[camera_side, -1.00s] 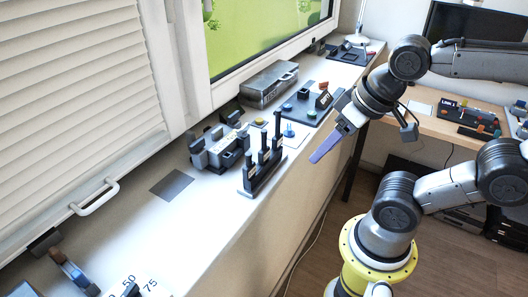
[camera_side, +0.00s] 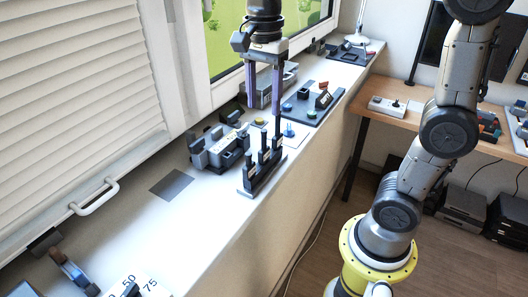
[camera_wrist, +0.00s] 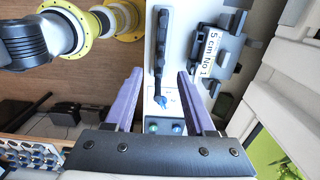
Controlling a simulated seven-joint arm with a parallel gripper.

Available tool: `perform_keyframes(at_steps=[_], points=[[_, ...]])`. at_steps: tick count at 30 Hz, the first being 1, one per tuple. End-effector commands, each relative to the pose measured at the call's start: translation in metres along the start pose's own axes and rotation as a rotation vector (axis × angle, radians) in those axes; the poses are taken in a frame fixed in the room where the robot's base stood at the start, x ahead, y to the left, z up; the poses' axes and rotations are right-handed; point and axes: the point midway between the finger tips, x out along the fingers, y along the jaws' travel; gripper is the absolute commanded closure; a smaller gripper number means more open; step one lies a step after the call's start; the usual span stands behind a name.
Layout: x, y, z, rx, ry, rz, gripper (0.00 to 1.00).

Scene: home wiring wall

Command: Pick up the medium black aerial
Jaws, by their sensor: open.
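Black aerials of stepped heights stand upright in a black rack (camera_side: 252,188) near the sill's front edge in the side view. The medium black aerial (camera_side: 262,150) appears to be the middle one, between a shorter and a taller one. My gripper (camera_side: 264,110) is open with two purple fingers pointing down, above the rack and apart from the medium aerial. The right finger overlaps the tall aerial's top in this view; I cannot tell whether they touch. In the wrist view the rack (camera_wrist: 163,30) is seen from above, ahead of my gripper (camera_wrist: 157,84), with nothing visibly held.
A grey device (camera_side: 222,150) stands just left of the rack; its label shows in the wrist view. A grey metal case (camera_side: 262,88) and a dark board with buttons (camera_side: 305,108) lie farther along the sill. A dark square (camera_side: 172,185) lies on clear sill at left.

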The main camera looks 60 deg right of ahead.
Motion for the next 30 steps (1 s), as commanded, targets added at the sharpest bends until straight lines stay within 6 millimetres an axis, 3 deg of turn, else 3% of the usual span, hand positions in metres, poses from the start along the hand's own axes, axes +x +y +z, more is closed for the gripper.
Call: perform_keyframes(at_steps=[10, 19, 30], points=[[0.062, 0.001, 0.000, -0.001, 0.000, 0.004, 0.45], [0.085, 0.001, -0.001, -0.001, 0.000, 0.002, 0.45], [0.129, -0.002, -0.004, -0.002, 0.000, 0.000, 0.45]])
